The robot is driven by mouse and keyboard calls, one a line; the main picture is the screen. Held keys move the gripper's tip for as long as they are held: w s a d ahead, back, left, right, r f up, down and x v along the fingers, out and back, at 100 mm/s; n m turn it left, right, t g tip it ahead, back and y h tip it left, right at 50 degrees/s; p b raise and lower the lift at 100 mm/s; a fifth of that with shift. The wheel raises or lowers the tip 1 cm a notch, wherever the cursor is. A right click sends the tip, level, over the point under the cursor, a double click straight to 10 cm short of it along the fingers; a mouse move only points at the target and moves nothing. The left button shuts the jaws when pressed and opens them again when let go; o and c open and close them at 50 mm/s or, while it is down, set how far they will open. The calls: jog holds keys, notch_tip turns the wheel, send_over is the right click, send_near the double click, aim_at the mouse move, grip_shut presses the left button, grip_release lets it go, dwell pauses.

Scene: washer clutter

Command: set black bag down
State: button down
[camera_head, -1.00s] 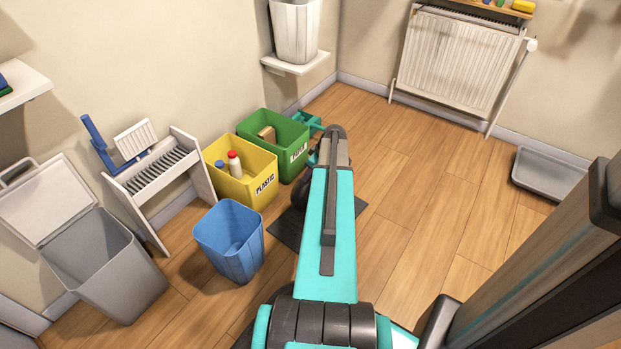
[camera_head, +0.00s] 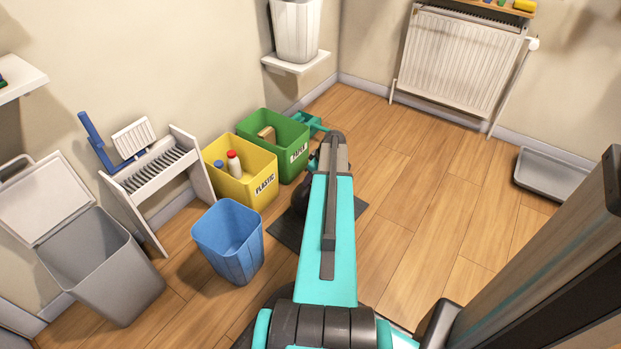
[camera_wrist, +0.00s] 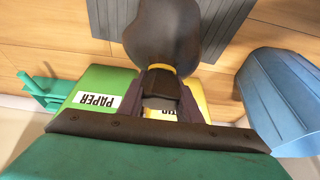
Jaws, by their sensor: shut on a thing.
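The black bag (camera_wrist: 165,35) hangs in the wrist view beyond my gripper (camera_wrist: 163,88), with a yellow tie around its neck. My gripper is shut on the neck of the bag. In the head view most of the bag (camera_head: 299,196) is hidden behind my teal arm; only a dark edge shows beside the green bin. A dark flat mat (camera_head: 286,231) lies on the wood floor under and around that spot. I cannot tell whether the bag touches the mat or the floor.
A green paper bin (camera_head: 294,152), a yellow plastic bin (camera_head: 262,184) and a blue bin (camera_head: 231,245) stand left of my arm. A grey open-lidded bin (camera_head: 105,275) is further left. A grey tray (camera_head: 551,173) lies right. Floor right of my arm is clear.

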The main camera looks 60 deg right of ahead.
jog(key=c, duration=1.3)
grip_release()
jog(key=shift+r, duration=0.1)
jog(key=p+v, duration=0.4)
jog(key=v, duration=0.8)
jog(key=shift+p, duration=0.3)
